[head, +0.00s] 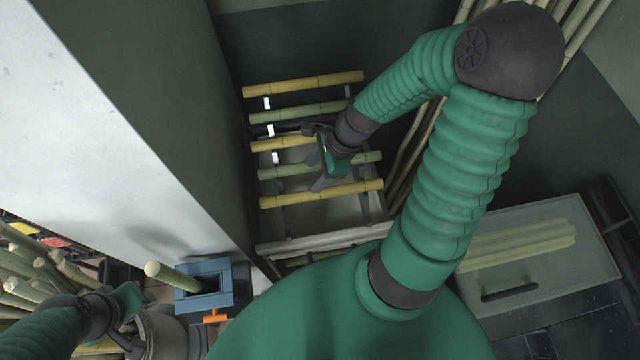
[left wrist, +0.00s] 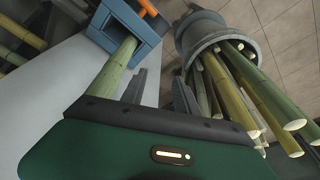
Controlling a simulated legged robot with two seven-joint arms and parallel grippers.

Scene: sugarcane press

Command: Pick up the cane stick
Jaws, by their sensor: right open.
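Several cane sticks lie across a rack in the head view, some yellow and some green. A green cane stick (head: 284,171) passes under my right gripper (head: 316,158), with a yellow cane stick (head: 280,144) just above it and another yellow one (head: 320,194) below. My right gripper is open over the rack, its fingers apart; I cannot tell whether it touches a stick. My left gripper (head: 136,318) is at the lower left. In the left wrist view its fingers (left wrist: 160,92) are apart with nothing held between them.
A blue frame (head: 224,271) holds a slanting green cane (head: 170,276) in its opening. A metal bucket (left wrist: 212,38) of canes stands near my left gripper. A white wall (head: 110,130) stands left of the rack. A tray (head: 590,235) with pale canes is at the right.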

